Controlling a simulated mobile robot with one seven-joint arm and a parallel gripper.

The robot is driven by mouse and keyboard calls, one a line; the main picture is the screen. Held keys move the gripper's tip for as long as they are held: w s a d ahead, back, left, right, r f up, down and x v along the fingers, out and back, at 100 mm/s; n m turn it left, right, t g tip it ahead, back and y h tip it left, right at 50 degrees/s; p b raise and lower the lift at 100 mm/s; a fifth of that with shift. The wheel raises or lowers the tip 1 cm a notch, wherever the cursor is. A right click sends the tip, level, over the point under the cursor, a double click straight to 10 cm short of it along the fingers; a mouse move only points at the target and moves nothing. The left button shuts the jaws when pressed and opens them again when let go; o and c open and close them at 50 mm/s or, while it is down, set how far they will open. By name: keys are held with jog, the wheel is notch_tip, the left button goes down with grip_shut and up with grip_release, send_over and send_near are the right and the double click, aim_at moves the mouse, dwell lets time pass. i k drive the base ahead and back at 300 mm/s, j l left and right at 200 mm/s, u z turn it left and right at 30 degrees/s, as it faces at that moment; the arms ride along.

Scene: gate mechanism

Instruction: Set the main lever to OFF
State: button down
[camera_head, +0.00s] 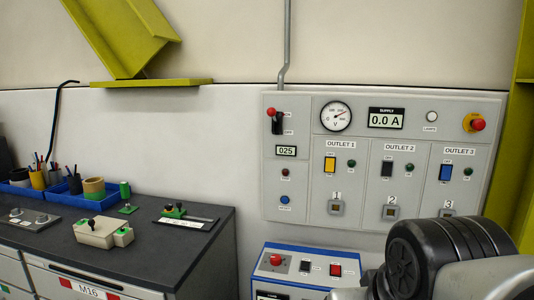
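The main lever (277,122) is on the upper left of the grey wall panel (310,185). It has a red knob and a dark body. Its knob sits at the upper end, tilted a little left. Small labels are beside it, too small to read surely. Part of my arm, black and grey, fills the lower right, well apart from the lever. My gripper's fingers do not show.
The panel also carries a gauge, a "0.0 A" display (386,118), a red stop button (477,125) and three outlet sections. A dark workbench (180,250) with tools stands left. A blue-edged control box (310,265) stands below the panel.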

aim_at(271, 112)
jog(key=i+j, duration=0.1)
jog(key=i, duration=0.4)
jog(key=i+z, duration=0.15)
jog(key=i, duration=0.4)
